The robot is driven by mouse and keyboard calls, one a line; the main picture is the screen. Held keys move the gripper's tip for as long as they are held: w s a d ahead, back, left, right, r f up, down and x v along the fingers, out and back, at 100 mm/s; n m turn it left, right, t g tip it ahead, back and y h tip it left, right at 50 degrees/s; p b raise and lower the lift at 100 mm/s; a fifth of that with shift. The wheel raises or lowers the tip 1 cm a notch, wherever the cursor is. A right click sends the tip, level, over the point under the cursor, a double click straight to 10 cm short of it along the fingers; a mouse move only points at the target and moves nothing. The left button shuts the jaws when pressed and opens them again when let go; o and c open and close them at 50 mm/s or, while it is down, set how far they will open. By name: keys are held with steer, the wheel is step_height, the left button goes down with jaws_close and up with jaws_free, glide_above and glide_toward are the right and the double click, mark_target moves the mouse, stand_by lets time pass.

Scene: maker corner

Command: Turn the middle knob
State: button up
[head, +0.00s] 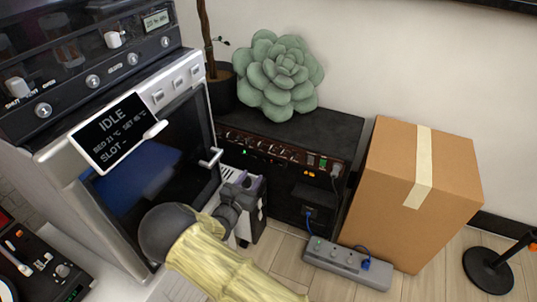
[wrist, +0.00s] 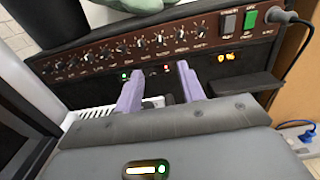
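A black amplifier-like box (head: 300,195) stands on the floor against the wall. Its brown front panel (head: 270,145) carries a row of several small dark knobs. In the wrist view a knob near the middle of the row (wrist: 141,42) shows beyond my fingers; which one the task means I cannot tell. My gripper (head: 249,183) is in front of the box, below the panel. In the wrist view my gripper (wrist: 158,75) has its two purple fingers apart with nothing between them, pointing toward the panel and not visibly touching a knob.
A machine with an IDLE screen (head: 112,130) stands close on the left, its door handle (head: 210,158) near my gripper. A succulent (head: 280,75) sits on the box. A power strip (head: 347,264) and a cardboard box (head: 395,190) are on the right. A cable hangs from the panel's right end.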

mark_target(270, 150)
steer(key=b+x, duration=0.4)
steer(key=x, duration=0.9)
steer(key=shift+f, duration=0.15)
steer(key=shift+w+d+b, duration=0.15)
steer(key=shift+w+b, duration=0.15)
steer(key=shift+w, duration=0.3)
jaws_close()
